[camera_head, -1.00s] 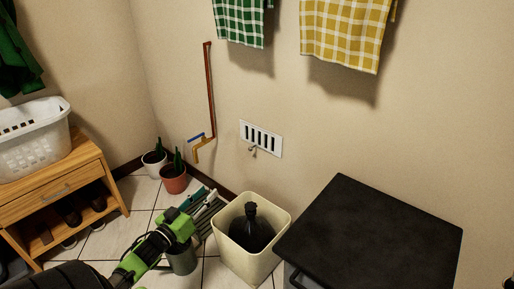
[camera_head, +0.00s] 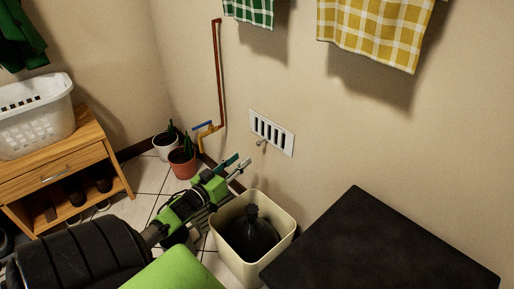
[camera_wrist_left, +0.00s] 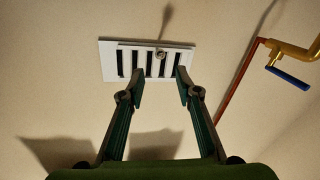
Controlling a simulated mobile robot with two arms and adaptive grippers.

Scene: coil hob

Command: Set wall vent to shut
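The wall vent (camera_head: 272,132) is a white plate with dark upright slots, set low on the beige wall. A small grey knob (camera_head: 261,142) sticks out at its lower edge. The dark slots show open gaps. In the left wrist view the vent (camera_wrist_left: 109,62) lies ahead of the fingers, with the knob (camera_wrist_left: 160,52) near its middle edge. My left gripper (camera_head: 240,166) is open and empty, below and left of the vent, apart from it. Its two fingers (camera_wrist_left: 160,82) spread wide in the wrist view. My right gripper is not seen.
A black-topped cabinet (camera_head: 385,245) stands to the right. A copper pipe with a yellow tap (camera_head: 206,134) and potted plants (camera_head: 182,162) are left of the vent.

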